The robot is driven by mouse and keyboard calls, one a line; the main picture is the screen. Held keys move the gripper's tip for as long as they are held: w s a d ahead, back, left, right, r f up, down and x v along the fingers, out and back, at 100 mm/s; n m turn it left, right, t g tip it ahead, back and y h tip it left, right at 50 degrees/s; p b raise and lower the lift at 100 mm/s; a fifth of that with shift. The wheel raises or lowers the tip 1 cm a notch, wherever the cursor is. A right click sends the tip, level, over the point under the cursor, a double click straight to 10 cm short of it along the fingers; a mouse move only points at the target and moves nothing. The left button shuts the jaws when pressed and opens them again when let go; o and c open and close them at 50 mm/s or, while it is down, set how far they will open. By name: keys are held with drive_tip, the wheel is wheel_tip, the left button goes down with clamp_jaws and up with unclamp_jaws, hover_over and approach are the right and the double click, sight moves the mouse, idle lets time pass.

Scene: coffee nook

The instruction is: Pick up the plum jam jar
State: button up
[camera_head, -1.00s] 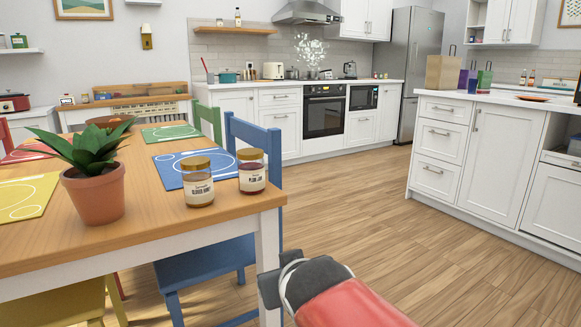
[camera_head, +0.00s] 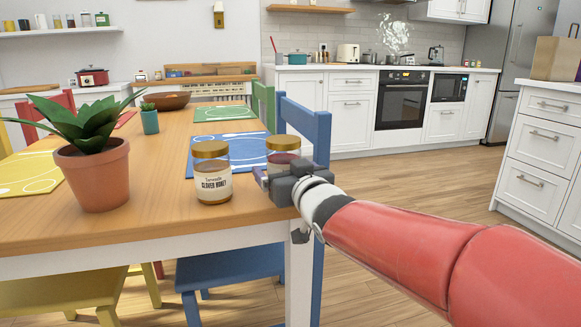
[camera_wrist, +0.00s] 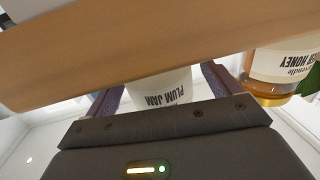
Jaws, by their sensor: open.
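The plum jam jar (camera_head: 284,149) has a gold lid and stands on the wooden table near its front right corner. My gripper hides most of its lower part in the head view. My gripper (camera_head: 272,180) is open at the table corner, right in front of the jar. In the wrist view, which is upside down, the plum jam jar's label (camera_wrist: 165,92) shows between the two spread fingers of my gripper (camera_wrist: 160,84). The table edge hides the jar's base there. I cannot tell whether a finger touches the jar.
A clover honey jar (camera_head: 212,175) stands just left of the plum jam jar; it also shows in the wrist view (camera_wrist: 282,66). A potted plant (camera_head: 94,172) is farther left. The table (camera_head: 150,222) edge is close to my gripper. A blue chair (camera_head: 306,130) stands behind.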

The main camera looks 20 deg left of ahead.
drive_tip(key=shift+x, duration=1.45)
drive_tip(key=shift+d+r, duration=0.1)
drive_tip(key=c, duration=1.4)
wheel_tip(320, 180, up, 20)
drive_tip(key=p, duration=1.1)
